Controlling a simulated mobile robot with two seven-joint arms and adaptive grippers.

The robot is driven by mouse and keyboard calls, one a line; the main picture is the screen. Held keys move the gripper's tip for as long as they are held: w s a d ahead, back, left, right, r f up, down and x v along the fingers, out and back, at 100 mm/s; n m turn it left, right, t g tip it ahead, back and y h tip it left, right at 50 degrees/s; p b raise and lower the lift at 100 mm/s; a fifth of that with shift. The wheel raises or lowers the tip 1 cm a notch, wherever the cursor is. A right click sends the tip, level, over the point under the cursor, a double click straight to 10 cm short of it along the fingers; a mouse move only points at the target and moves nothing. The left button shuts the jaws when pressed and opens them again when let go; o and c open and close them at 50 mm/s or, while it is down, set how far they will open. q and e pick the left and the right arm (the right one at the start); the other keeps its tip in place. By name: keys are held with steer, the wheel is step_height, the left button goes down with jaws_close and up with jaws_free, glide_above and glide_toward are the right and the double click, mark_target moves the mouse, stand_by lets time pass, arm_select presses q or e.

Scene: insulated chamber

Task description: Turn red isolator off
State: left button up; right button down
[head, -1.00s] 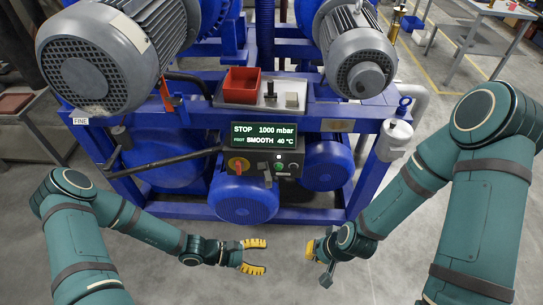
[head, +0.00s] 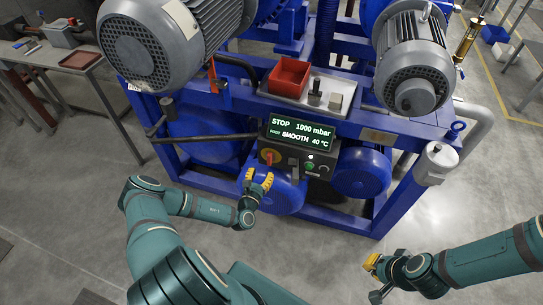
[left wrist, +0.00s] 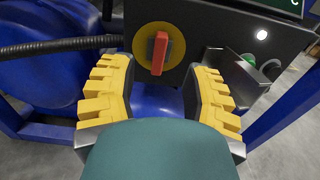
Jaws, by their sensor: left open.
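The red isolator (head: 268,157) is a red handle on a round yellow plate, at the left of the dark control panel (head: 300,162) under the display. In the left wrist view the red handle (left wrist: 160,53) stands nearly upright, tilted slightly, on its yellow disc. My left gripper (head: 258,179) is open, just below and in front of the isolator. In the left wrist view its yellow fingers (left wrist: 163,95) are spread to either side below the handle, apart from it. My right gripper (head: 373,277) is far to the lower right, above the floor; its finger gap is unclear.
A green button (head: 310,165) sits right of the isolator. A blue frame (head: 340,216) and blue rounded housings surround the panel. A red tray (head: 289,77) sits above. Floor in front is clear.

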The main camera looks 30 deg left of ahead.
mark_target(268, 157)
arm_select(q)
steer(key=b+x, duration=0.1)
steer(key=x, duration=0.8)
steer(key=shift+w, duration=0.4)
steer(key=shift+r, duration=0.1)
jaws_close()
